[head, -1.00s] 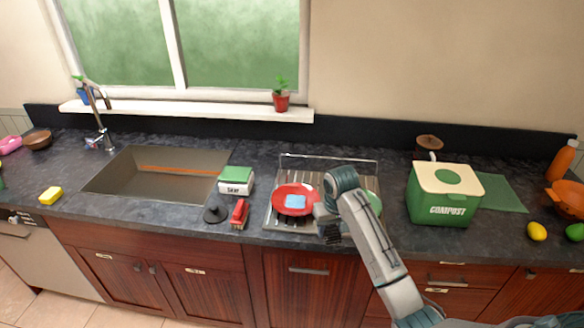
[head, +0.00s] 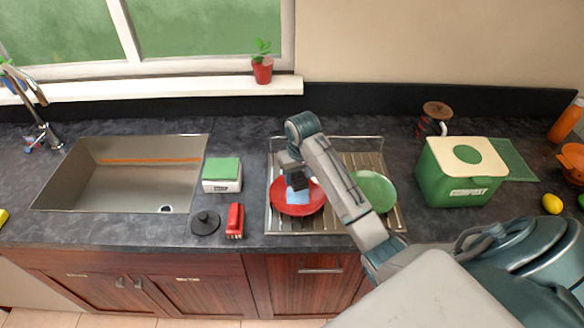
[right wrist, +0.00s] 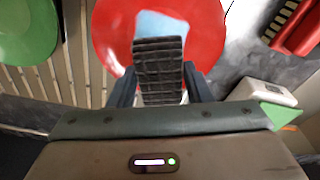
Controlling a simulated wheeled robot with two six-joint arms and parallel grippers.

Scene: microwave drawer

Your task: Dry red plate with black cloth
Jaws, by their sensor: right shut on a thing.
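The red plate (head: 288,206) lies on the metal drying rack, left part; it also fills the top of the right wrist view (right wrist: 112,40). A light blue patch (right wrist: 160,24) shows on the plate; I cannot tell whether it is water or a thin cloth. My right gripper (head: 294,178) is above the plate and shut on the black cloth (right wrist: 158,70), a dark folded block with a grid texture. The cloth hangs over the blue patch; I cannot tell whether it touches the plate. My left gripper is not in view.
A green plate (head: 375,190) lies on the rack (head: 340,228) to the right. A green compost bin (head: 460,172) stands further right. Left of the rack are a white-and-green box (head: 222,175), a red brush-like item (head: 235,221), a black round lid (head: 205,223) and the sink (head: 130,180).

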